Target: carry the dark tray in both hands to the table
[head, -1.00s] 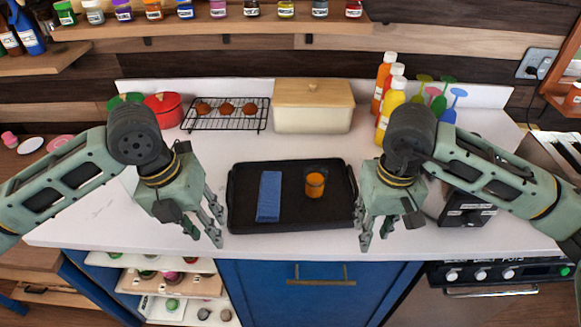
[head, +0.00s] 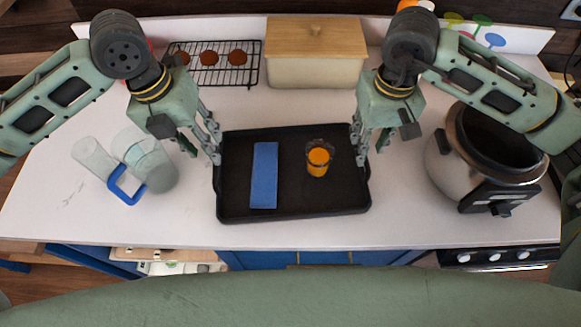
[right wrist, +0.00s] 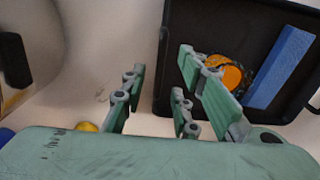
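The dark tray (head: 340,192) lies flat on the white counter and also shows in the right wrist view (right wrist: 195,22). It holds a flat blue block-like item (head: 264,175) and a glass of orange drink (head: 318,160). My left gripper (head: 202,150) is at the tray's left end, its fingers apart beside the rim. My right gripper (head: 360,145) is at the right end. In the right wrist view its fingers (right wrist: 165,95) are spread, with the tray's edge showing between them. Neither is closed on the tray. The table is not recognisable in view.
A clear pitcher with a blue handle (head: 150,165) and a clear cup (head: 95,158) stand left of the tray. A rice cooker (head: 448,165) stands to the right. Behind are a cooling rack (head: 215,75) and a cream bread box (head: 315,70). The counter's front strip is clear.

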